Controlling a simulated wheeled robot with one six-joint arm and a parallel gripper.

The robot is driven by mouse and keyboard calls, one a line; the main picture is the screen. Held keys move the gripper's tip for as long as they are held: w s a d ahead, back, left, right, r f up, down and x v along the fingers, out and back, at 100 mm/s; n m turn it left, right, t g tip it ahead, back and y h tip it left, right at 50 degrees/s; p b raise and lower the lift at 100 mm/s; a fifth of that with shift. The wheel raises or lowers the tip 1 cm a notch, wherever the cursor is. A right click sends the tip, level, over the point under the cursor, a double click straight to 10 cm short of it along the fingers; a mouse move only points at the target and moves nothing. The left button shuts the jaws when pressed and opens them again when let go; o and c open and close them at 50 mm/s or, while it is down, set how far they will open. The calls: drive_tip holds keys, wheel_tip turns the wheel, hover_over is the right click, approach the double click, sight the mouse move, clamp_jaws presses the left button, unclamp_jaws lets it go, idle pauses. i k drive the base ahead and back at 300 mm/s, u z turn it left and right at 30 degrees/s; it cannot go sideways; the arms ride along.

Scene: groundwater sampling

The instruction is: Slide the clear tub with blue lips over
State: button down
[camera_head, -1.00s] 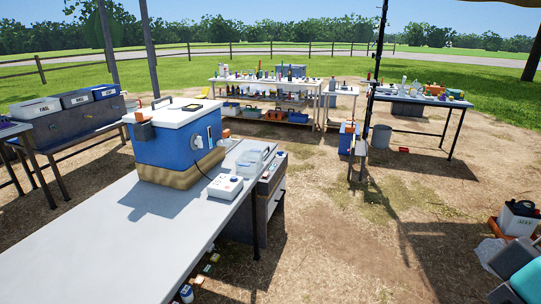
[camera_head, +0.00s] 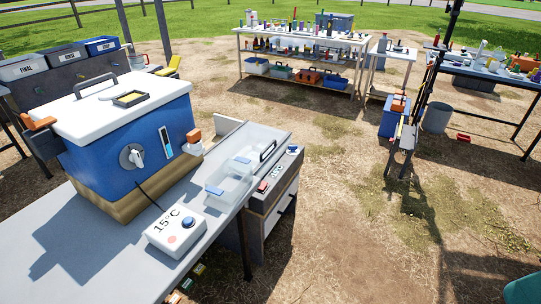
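The clear tub (camera_head: 231,181) with two small blue lips sits on the grey table, close to its right edge. One blue lip is at its near left side and the other at its far side. It stands to the right of the large blue cooler (camera_head: 135,150) and just beyond the white 15°C control box (camera_head: 174,232). Its inside looks empty, though the clear walls make this hard to tell. My gripper is not in view.
A unit with a clear cover and black handle (camera_head: 267,150) adjoins the table's right edge. A cable runs from the cooler to the control box. The table's near left (camera_head: 90,262) is clear. Beyond stand a bottle bench (camera_head: 242,45), a bucket (camera_head: 436,118) and open ground.

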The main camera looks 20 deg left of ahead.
sight(229, 181)
drive_tip(key=i, duration=0.95)
drive_tip(key=u, duration=0.6)
